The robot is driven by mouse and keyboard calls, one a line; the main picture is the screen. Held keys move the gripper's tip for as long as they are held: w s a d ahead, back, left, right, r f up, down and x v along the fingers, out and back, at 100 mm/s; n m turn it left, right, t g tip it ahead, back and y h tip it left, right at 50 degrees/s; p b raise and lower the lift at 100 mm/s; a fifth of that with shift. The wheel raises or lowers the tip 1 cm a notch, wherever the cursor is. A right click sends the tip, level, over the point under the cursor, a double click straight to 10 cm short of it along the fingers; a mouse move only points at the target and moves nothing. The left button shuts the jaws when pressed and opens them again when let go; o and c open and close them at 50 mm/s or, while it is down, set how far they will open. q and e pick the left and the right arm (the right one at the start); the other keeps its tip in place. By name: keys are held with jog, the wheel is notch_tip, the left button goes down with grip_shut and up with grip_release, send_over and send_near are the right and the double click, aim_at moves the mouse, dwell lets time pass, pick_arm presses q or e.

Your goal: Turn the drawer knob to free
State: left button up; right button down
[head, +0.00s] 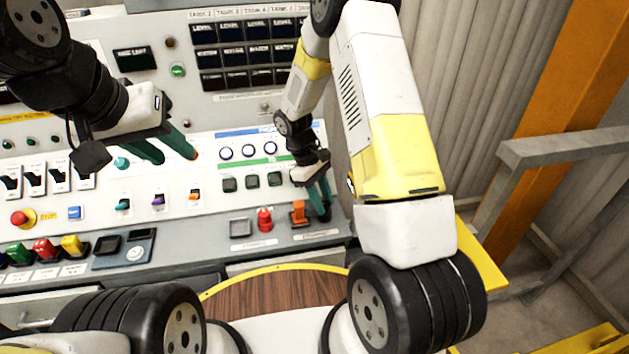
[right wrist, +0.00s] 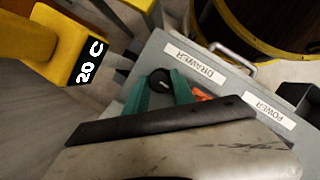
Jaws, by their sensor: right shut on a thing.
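The drawer knob (right wrist: 160,80) is a small round black knob at the console's front right corner, beside a label reading DRAWER (right wrist: 188,62). My right gripper (right wrist: 168,88) has its green fingers on either side of the knob and is shut on it. In the head view the right gripper (head: 321,208) points down at the console edge and hides the knob. The knob's marking is too small to read for its turn. My left gripper (head: 178,157) is open and empty, above the console's middle.
An orange switch (head: 299,213) stands close left of the right gripper, with a red knob (head: 264,219) further left. A drawer handle (right wrist: 228,48) shows below the console edge. A yellow block marked 20 C (right wrist: 32,35) is nearby. A grey railing (head: 560,145) stands at right.

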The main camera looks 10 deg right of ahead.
jog(key=shift+n, duration=0.3)
jog(key=c, duration=1.1)
grip_release()
jog(key=shift+o, duration=0.2)
jog(key=v, duration=0.7)
jog(key=shift+r, duration=0.35)
jog(key=shift+a, duration=0.15)
